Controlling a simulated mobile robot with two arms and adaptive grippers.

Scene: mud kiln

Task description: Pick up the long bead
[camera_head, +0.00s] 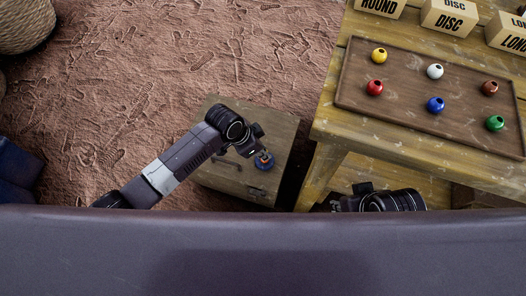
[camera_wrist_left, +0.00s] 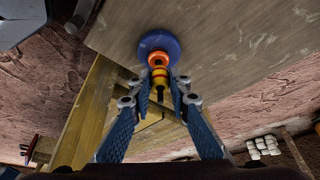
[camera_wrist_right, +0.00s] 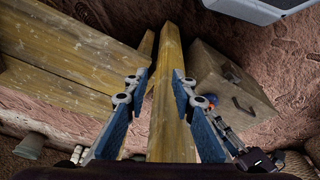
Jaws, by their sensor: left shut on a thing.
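My left gripper (camera_wrist_left: 160,79) is shut on the yellow part of a small piece (camera_wrist_left: 158,59) with a blue round base, an orange ring and a dark tip. The piece is at the wooden box top, and in the head view its blue part (camera_head: 264,163) shows beside my left gripper. Several round-looking beads lie on the brown board: yellow (camera_head: 379,55), white (camera_head: 435,71), red (camera_head: 375,87), blue (camera_head: 436,104), brown (camera_head: 490,87) and green (camera_head: 494,123). I cannot tell a long bead among them. My right gripper (camera_wrist_right: 158,80) is open and empty.
The brown board (camera_head: 400,113) lies on a wooden table (camera_head: 340,125). Labelled boxes, ROUND (camera_head: 380,6), DISC (camera_head: 450,18) and one cut off reading LON (camera_head: 508,35), stand at its back. A low wooden box (camera_head: 225,178) stands left of the table. Earthen floor lies left.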

